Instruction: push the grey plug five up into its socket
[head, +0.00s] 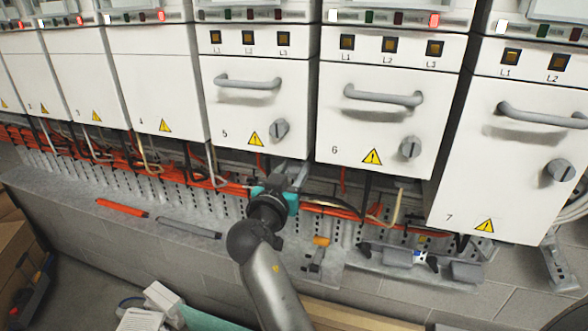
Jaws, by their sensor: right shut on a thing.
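My right gripper (280,184), with teal parts at its wrist, reaches up from the bottom middle to just under the lower right corner of drive five (230,122). It is shut on a grey piece, taken as grey plug five (289,170), mostly covered by the fingers. The plug is close below the drive's bottom edge. I cannot tell whether it touches the drive. The socket is hidden under the drive. My left gripper is out of view.
Drive six (372,128) and drive seven (503,165) stand to the right. Orange cables (335,207) run behind my gripper along a perforated rail. A ledge below holds an orange bar (122,208), a grey bar (188,228) and a small orange-handled tool (320,242).

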